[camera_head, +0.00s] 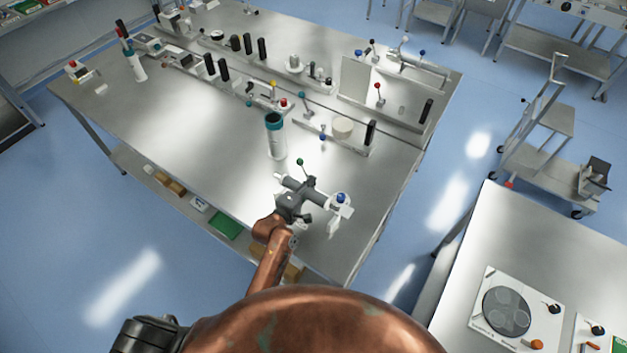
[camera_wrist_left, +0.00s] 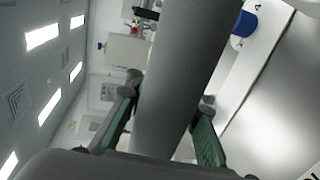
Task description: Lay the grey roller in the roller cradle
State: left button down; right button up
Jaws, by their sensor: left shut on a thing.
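The grey roller (camera_head: 320,194) lies across my left gripper (camera_head: 292,205) near the front right part of the metal table. In the left wrist view the roller (camera_wrist_left: 180,75) is a large smooth grey cylinder between the two green-padded fingers (camera_wrist_left: 165,135), which are shut on it. A white bracket (camera_head: 334,220) with a blue knob (camera_head: 341,197) shows at the roller's right end; I cannot tell whether it is the roller cradle or whether it touches the roller. A blue part (camera_wrist_left: 245,22) also shows in the left wrist view. My right gripper is not in view.
A white cylinder with a teal top (camera_head: 275,135) stands behind my left gripper. A lever with a green ball (camera_head: 300,162) is close behind the roller. Several machine parts line the back of the table (camera_head: 190,120). The table's front left is mostly clear.

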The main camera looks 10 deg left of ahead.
pick_arm(q)
notch_tip(320, 180, down, 3)
jog(key=shift+r+b, duration=0.15)
jog(key=shift+b, duration=0.5)
notch_tip(320, 180, down, 2)
jog(key=shift+f+b, duration=0.15)
jog(key=shift+b, duration=0.4)
jog(key=shift+f, duration=0.65)
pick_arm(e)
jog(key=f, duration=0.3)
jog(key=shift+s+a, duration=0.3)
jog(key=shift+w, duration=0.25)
pick_arm(q)
jog(key=shift+f+b, duration=0.5)
jog(key=shift+f, duration=0.1)
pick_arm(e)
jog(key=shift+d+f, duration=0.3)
pick_arm(q)
jog(key=c, duration=1.7)
grip_release()
jog(key=shift+c, duration=0.2)
jog(key=shift+o, duration=1.4)
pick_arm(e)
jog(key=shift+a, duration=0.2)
